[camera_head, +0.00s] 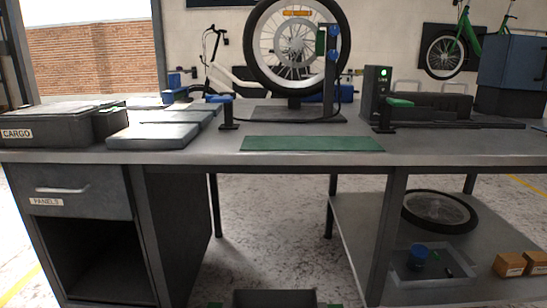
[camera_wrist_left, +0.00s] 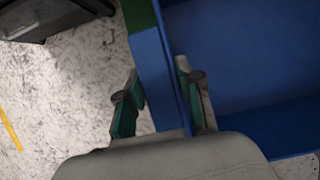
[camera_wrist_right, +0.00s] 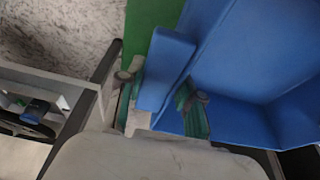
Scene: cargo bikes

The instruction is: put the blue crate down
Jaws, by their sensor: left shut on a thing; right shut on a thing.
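The blue crate shows in the left wrist view (camera_wrist_left: 250,55) and the right wrist view (camera_wrist_right: 245,75), with part of its open inside and a side wall. My left gripper (camera_wrist_left: 163,105) is shut on the crate's wall, one green-padded finger on each side. My right gripper (camera_wrist_right: 160,108) is shut on a blue upright part of the crate's wall in the same way. A green strip runs beside the wall at both grips. Neither gripper is clearly seen in the head view. The crate's underside is hidden.
The grey workbench (camera_head: 230,157) stands ahead, with a bare green mat (camera_head: 312,144) at its front edge. A wheel in a stand (camera_head: 295,50), a cargo box (camera_head: 45,127) and a charger (camera_head: 376,84) stand on it. A lower shelf (camera_head: 350,235) holds a wheel and a tray.

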